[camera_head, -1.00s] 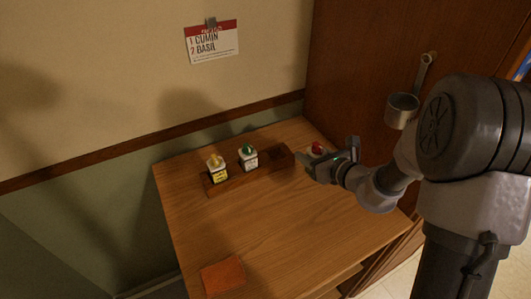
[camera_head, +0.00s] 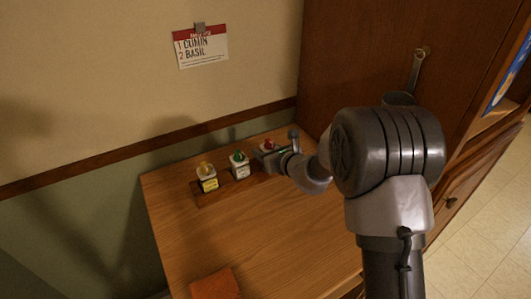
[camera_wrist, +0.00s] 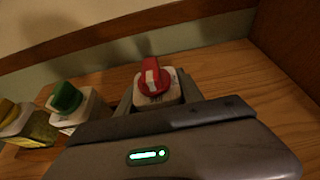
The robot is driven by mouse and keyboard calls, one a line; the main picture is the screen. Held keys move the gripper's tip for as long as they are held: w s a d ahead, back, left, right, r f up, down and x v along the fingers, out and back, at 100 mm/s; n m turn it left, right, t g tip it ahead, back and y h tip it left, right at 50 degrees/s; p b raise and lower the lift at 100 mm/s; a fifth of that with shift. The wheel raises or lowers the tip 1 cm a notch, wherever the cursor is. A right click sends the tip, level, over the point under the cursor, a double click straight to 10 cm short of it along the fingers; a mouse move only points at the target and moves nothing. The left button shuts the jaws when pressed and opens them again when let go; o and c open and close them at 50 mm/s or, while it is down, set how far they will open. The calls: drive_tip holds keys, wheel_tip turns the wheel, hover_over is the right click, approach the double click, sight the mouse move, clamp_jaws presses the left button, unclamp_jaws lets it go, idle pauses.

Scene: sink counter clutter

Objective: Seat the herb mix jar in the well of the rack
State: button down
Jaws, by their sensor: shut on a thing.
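The jar with a red lid (camera_head: 267,144), which I take for the herb mix jar, is between the fingers of my gripper (camera_head: 270,151), which is shut on it. Its label is too small to read. In the wrist view the red-lidded jar (camera_wrist: 155,84) looks roughly upright between the fingers. It is at the right end of the wooden rack (camera_head: 227,184), over or in the well there. The gripper hides its base and the well, so I cannot tell whether it is seated.
A yellow-lidded jar (camera_head: 207,178) and a green-lidded jar (camera_head: 240,165) stand in the rack to the left. An orange cloth (camera_head: 215,284) lies at the counter's front. A card (camera_head: 200,46) on the wall reads cumin, basil. The counter's middle is clear.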

drive_tip(key=shift+f, duration=0.2)
drive_tip(key=c, duration=0.8)
unclamp_jaws()
drive_tip(key=shift+o, duration=0.2)
drive_tip(key=shift+r, duration=0.1)
